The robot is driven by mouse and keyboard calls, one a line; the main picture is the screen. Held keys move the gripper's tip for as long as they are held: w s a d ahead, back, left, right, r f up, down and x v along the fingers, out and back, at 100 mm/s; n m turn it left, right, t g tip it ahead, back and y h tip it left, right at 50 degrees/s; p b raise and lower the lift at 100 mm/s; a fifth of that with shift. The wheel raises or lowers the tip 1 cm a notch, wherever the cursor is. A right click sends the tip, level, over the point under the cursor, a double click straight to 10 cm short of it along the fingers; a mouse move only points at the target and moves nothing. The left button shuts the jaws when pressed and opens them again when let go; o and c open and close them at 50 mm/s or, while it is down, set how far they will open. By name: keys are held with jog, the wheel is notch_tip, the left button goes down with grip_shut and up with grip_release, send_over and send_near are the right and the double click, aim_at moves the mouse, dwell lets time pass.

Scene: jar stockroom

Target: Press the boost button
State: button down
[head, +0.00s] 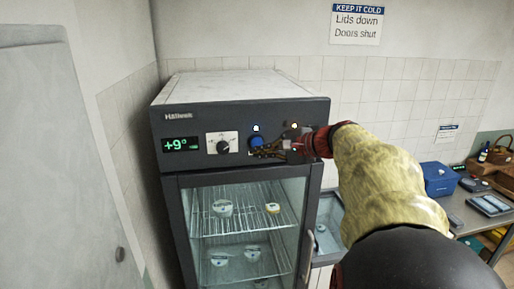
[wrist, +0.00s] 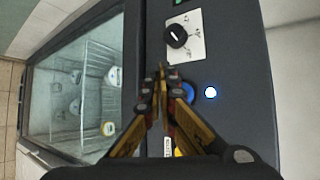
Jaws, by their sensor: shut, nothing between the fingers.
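The dark control panel (head: 190,124) tops a glass-door fridge. A blue round button (head: 256,140) sits right of the dial, with a small lit blue lamp (head: 256,128) above it. In the wrist view the blue button (wrist: 187,92) is partly hidden by my gripper (wrist: 161,70), with its lamp (wrist: 210,92) beside it. My gripper is shut and empty, its tips in front of the panel close to the blue button. Contact cannot be told. A second lamp (head: 294,126) glows further right; the control below it is mostly hidden by my gripper. No readable label says "boost".
A black dial (head: 222,146) and a green display (head: 181,145) reading +9° are left of the blue button. The fridge's glass door (head: 246,230) is shut, with several white tubs inside. A side table with a blue box (head: 438,180) stands at the right.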

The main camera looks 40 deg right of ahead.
jog(key=shift+s+a, duration=0.45)
jog(key=shift+s, duration=0.35)
dwell(0.4)
jog(key=s+a+f+n+g+b, duration=0.1)
jog(key=s+a+f+n+g, duration=0.1)
jog(key=s+f, duration=0.35)
jog(key=s+a+f+n+g+b, duration=0.1)
jog(key=s+a+f+n+g, duration=0.15)
jog(key=f, duration=0.65)
jog(key=s+a+f+n+g+h+b, duration=0.1)
jog(key=s+a+f+n+b, duration=0.4)
jog(key=a+f, duration=0.7)
jog(key=s+a+f+n+g+b, duration=0.1)
jog(key=s+a+f+n+b, duration=0.5)
jog(key=a+f+n+b, duration=0.4)
jog(key=a+f+b, duration=0.2)
jog(key=a+b, duration=0.1)
jog(key=b, duration=0.1)
jog(key=shift+s+f+g+h, duration=0.2)
jog(key=shift+f+g+h, duration=0.05)
jog(key=shift+g+h, duration=0.15)
